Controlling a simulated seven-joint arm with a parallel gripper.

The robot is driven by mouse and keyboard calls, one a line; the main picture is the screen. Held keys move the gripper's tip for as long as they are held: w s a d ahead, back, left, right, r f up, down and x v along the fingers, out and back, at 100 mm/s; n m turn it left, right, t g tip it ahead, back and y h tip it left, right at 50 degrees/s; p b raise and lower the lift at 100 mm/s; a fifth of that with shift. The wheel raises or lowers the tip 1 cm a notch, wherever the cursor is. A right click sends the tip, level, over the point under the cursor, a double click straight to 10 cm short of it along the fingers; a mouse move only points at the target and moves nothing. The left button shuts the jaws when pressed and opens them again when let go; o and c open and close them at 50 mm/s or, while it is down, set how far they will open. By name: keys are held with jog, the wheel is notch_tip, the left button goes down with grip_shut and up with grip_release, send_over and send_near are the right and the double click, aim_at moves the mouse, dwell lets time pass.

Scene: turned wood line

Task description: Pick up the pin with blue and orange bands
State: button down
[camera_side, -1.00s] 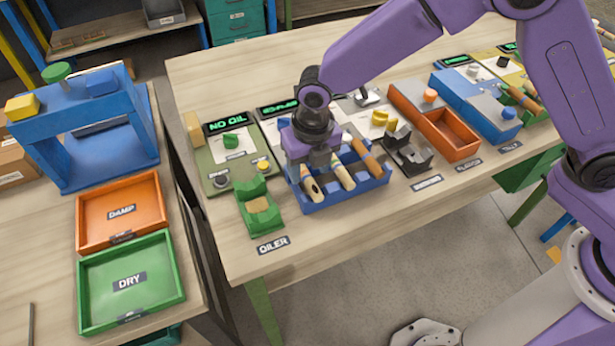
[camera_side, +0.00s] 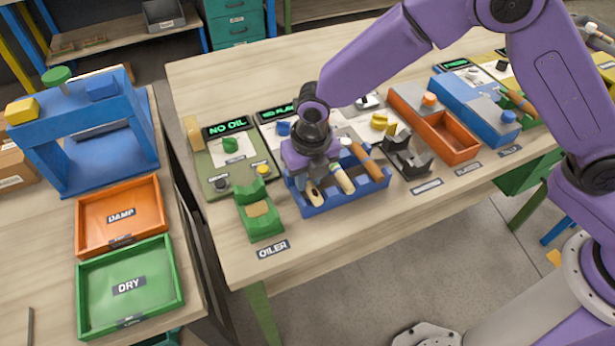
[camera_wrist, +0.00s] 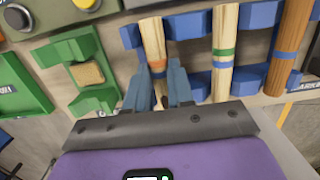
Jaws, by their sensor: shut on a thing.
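The pin with blue and orange bands (camera_wrist: 153,40) is pale wood and lies across the blue rack (camera_wrist: 201,25) in the wrist view. My gripper (camera_wrist: 159,76) has a finger on each side of it near the blue band and is shut on it. In the side view my gripper (camera_side: 313,166) is down at the left part of the rack (camera_side: 340,199), and only the pin's near end (camera_side: 314,194) shows below it. I cannot tell whether the pin is clear of its notches.
To the right in the rack lie a pale pin with green and blue bands (camera_wrist: 224,50) and a browner pin with a blue band (camera_wrist: 290,50). The green oiler cradle (camera_side: 262,218) stands close on the left. An orange station (camera_side: 455,137) stands further right. The table's front strip is clear.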

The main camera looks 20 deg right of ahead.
jog(key=shift+r, duration=0.6)
jog(key=s+d+r, duration=0.9)
jog(key=s+r, duration=0.1)
jog(key=r, duration=0.2)
jog(key=w+d+f+m+g, duration=0.15)
jog(key=w+d+m, duration=0.25)
jog(key=d+m, duration=0.7)
jog(key=w+d+f+m, duration=0.3)
jog(key=d+m, duration=0.5)
jog(key=m, duration=0.5)
jog(key=w+d+f+m+g, duration=0.15)
jog(key=w+d+m, duration=0.25)
jog(key=d+m, duration=0.7)
jog(key=shift+m, duration=0.5)
jog(key=shift+s+a+f, duration=0.1)
jog(key=shift+a+f, duration=0.15)
jog(key=shift+f, duration=0.7)
jog(key=shift+s+a+f, duration=0.1)
jog(key=shift+a+f, duration=0.15)
jog(key=shift+f, duration=0.65)
jog(key=shift+a+f, duration=0.25)
jog(key=shift+f, duration=0.7)
